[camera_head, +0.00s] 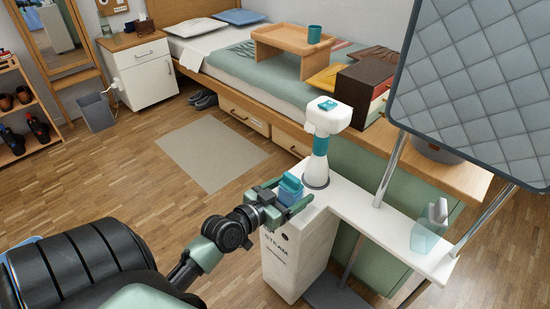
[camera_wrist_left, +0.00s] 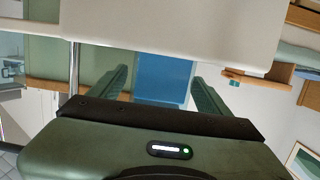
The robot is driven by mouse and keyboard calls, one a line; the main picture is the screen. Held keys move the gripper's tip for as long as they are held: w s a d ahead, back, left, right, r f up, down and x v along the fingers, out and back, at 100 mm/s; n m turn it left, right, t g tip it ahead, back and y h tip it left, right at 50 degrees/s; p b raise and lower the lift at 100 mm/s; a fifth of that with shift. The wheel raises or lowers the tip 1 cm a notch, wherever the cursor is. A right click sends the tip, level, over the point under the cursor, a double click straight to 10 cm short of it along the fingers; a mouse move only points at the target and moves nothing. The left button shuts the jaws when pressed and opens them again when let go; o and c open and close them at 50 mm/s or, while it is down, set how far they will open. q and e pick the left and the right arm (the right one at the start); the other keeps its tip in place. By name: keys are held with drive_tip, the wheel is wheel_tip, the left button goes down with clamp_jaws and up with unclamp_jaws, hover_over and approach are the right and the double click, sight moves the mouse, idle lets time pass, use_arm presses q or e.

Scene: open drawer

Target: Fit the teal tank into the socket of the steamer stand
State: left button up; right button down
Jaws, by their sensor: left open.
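The teal-blue tank (camera_head: 291,187) sits at the left end of the white steamer stand (camera_head: 293,255), which has lettering on its front. My left gripper (camera_head: 287,199) is open, with its fingers on either side of the tank. In the left wrist view the tank (camera_wrist_left: 163,78) shows as a blue block between the two green fingers (camera_wrist_left: 160,90), below a broad white surface. The socket is hidden, and I cannot tell how far the tank sits in it. A white steamer head with a teal band (camera_head: 320,146) stands upright just behind the tank. My right gripper is not in view.
A clear, pale container with a grey top (camera_head: 426,232) stands on the right of the white shelf. Metal poles (camera_head: 392,168) and a quilted grey board (camera_head: 480,80) rise at the right. A bed with a wooden tray (camera_head: 283,46) lies behind. The floor on the left is mostly clear.

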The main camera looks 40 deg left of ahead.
use_arm(q)
drive_tip(key=d+v, duration=0.1)
drive_tip(key=v, duration=0.8)
drive_tip(key=s+d+f+g, duration=0.6)
drive_tip(key=f, duration=0.3)
drive_tip(key=s+d+f+m+g, duration=0.1)
drive_tip(key=s+d+f+g, duration=0.5)
drive_tip(key=f, duration=0.3)
drive_tip(key=shift+s+y, duration=0.4)
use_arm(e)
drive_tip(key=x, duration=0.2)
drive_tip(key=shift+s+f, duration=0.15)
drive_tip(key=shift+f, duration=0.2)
use_arm(q)
drive_tip(key=shift+p, duration=0.45)
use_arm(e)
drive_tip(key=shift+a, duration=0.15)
